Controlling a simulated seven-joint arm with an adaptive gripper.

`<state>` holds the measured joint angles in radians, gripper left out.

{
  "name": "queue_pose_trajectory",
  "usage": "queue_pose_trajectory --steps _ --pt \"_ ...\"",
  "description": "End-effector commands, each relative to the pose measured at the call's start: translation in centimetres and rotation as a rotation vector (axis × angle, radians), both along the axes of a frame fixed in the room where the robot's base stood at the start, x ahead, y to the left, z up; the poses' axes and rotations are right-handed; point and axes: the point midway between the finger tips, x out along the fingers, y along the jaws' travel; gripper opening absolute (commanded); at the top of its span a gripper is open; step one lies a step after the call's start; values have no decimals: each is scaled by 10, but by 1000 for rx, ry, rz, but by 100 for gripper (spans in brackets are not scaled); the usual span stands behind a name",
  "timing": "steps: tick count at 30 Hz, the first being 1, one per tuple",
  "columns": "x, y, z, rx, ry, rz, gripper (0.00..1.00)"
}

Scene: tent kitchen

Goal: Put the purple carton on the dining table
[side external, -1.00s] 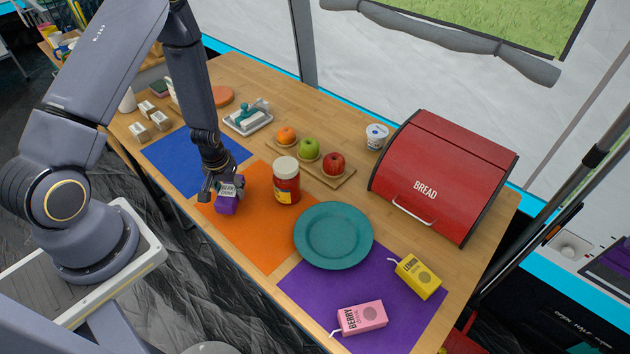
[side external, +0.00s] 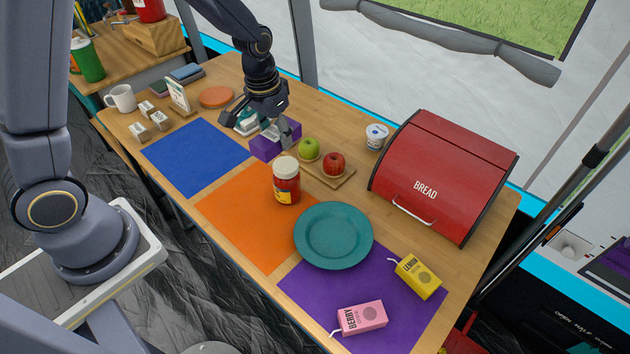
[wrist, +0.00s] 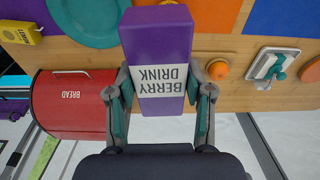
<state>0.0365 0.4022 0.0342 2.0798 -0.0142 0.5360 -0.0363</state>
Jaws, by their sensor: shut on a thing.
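The purple carton (side external: 262,149), labelled "BERRY DRINK", is held between the two fingers of my gripper (side external: 275,130). In the wrist view, the fingers of my gripper (wrist: 160,92) press on both sides of the purple carton (wrist: 156,42). In the side view the carton lies roughly lengthwise over the far side of the wooden dining table (side external: 391,226), between the butter dish and the fruit board. It appears raised above the table; the exact gap cannot be told. It hides the orange in the side view.
Nearby are a butter dish (wrist: 271,66), an orange (wrist: 218,69), a green apple (side external: 309,149), a red apple (side external: 335,162) and a red-labelled jar (side external: 286,183). A red bread box (side external: 440,175) stands to the right. The blue mat (side external: 192,158) is clear.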

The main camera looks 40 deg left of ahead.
Motion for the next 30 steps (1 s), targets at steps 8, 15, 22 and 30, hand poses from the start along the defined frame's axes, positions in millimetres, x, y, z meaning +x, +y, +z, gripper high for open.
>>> queue_pose_trajectory --steps 8,15,22,30 --pt "-14 1 26 1 -4 -45 8" --pt "-37 7 54 -3 3 -43 8" --pt "-76 13 47 -1 5 -53 8" --pt "-75 11 -12 -2 10 -56 8"
